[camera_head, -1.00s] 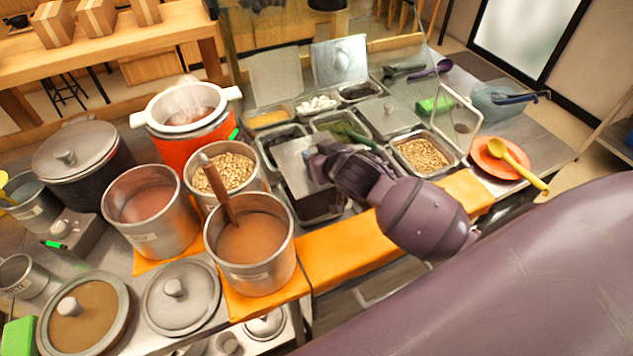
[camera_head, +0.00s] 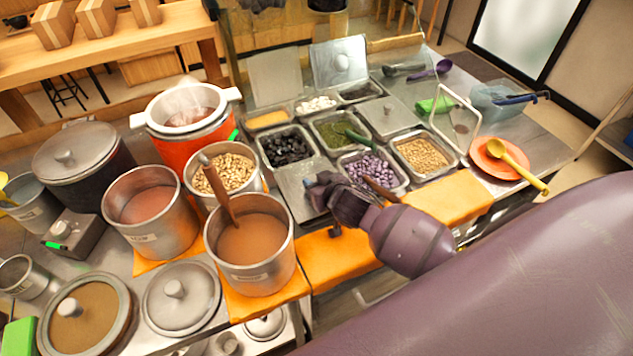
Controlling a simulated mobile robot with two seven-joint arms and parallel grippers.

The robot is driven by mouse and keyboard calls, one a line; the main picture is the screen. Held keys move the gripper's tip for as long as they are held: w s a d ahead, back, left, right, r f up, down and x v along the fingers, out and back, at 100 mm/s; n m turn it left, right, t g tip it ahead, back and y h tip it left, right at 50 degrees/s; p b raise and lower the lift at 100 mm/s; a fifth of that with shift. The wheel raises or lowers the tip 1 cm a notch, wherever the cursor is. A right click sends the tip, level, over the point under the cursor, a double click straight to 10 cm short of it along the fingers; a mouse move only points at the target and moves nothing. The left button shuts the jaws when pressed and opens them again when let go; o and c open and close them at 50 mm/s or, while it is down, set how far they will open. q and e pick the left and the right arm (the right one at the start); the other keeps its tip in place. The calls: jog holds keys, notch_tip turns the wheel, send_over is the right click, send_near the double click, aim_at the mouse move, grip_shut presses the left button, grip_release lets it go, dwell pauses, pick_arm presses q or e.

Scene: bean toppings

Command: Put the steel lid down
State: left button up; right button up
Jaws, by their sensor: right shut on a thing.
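A flat square steel lid (camera_head: 296,187) is at the front left of the topping trays, over the spot left of the purple beans (camera_head: 365,168). My right gripper (camera_head: 322,192) is shut on it at its right side, and the fingers hide the grip. I cannot tell whether the lid touches what is below it. The tray of black beans (camera_head: 287,149) behind it is uncovered. My left gripper is not in view.
Open trays of green topping (camera_head: 335,128) and tan beans (camera_head: 422,153) stand nearby. Another steel lid (camera_head: 389,117) lies flat behind them. Tall steel pots, one with brown liquid (camera_head: 250,240), stand close on the left. An orange cloth (camera_head: 340,256) lies in front.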

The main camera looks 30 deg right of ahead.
jog(key=shift+f, duration=0.25)
jog(key=shift+s, duration=0.1)
jog(key=shift+s+f+b, duration=0.2)
jog(key=shift+f+b, duration=0.1)
jog(key=shift+f, duration=0.1)
jog(key=o, duration=1)
jog(key=shift+s+a+f, duration=0.1)
jog(key=shift+f, duration=0.05)
jog(key=shift+w+r+p, duration=0.2)
jog(key=shift+r+p, duration=0.15)
jog(key=shift+r, duration=0.2)
jog(key=shift+s, duration=0.25)
jog(key=v, duration=1.1)
jog(key=shift+r+b, duration=0.3)
jog(key=shift+r, duration=0.2)
